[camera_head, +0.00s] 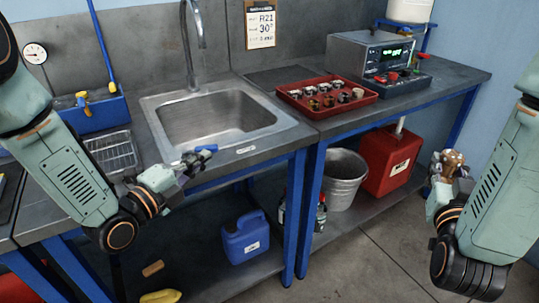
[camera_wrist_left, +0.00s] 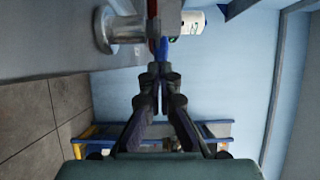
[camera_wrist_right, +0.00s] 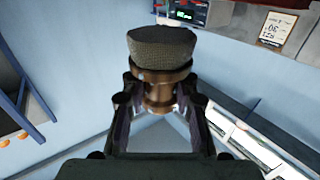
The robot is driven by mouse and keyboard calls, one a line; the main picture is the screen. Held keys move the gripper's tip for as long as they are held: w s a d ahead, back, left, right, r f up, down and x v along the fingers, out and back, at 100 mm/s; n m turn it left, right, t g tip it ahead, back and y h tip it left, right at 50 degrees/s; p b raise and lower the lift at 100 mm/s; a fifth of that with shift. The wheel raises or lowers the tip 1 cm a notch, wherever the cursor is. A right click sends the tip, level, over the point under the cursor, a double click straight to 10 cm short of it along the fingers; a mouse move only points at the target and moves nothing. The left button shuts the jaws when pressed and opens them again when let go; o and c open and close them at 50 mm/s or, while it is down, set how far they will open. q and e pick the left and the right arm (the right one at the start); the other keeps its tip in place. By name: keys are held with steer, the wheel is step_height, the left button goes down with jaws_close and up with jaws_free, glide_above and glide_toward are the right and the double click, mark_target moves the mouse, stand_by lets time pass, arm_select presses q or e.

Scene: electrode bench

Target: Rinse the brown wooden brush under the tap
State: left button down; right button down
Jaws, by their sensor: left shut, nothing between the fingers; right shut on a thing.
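The brown wooden brush (camera_head: 453,160) is in my right gripper (camera_head: 442,180), at the right of the head view, away from the sink. In the right wrist view its dark, textured bristle head (camera_wrist_right: 162,48) points away from the gripper, and the fingers are shut on its brown wooden neck (camera_wrist_right: 158,94). The grey tap (camera_head: 187,40) arches over the steel sink (camera_head: 215,118); I see no clear water stream. My left gripper (camera_head: 190,160) is shut and empty at the sink's front edge, close to a small blue handle (camera_head: 207,149). The handle also shows beyond the fingertips in the left wrist view (camera_wrist_left: 162,46).
A red tray (camera_head: 325,112) with several small parts and a grey instrument (camera_head: 368,54) stand right of the sink. A wire rack (camera_head: 114,152) and blue box (camera_head: 95,113) stand left. Below are a blue jug (camera_head: 245,238), metal bucket (camera_head: 343,180) and red can (camera_head: 388,160).

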arm_select(q)
steer(key=shift+w+d, duration=0.2)
steer(key=shift+w, duration=0.2)
arm_select(e)
steer(key=shift+a, duration=0.1)
arm_select(q)
steer(key=shift+w+d, duration=0.1)
steer(key=shift+w, duration=0.25)
steer(key=shift+d, duration=0.1)
arm_select(e)
steer(key=shift+d+f, duration=0.1)
steer(key=shift+d, duration=0.1)
steer(key=shift+s+a, duration=0.1)
steer(key=shift+a, duration=0.1)
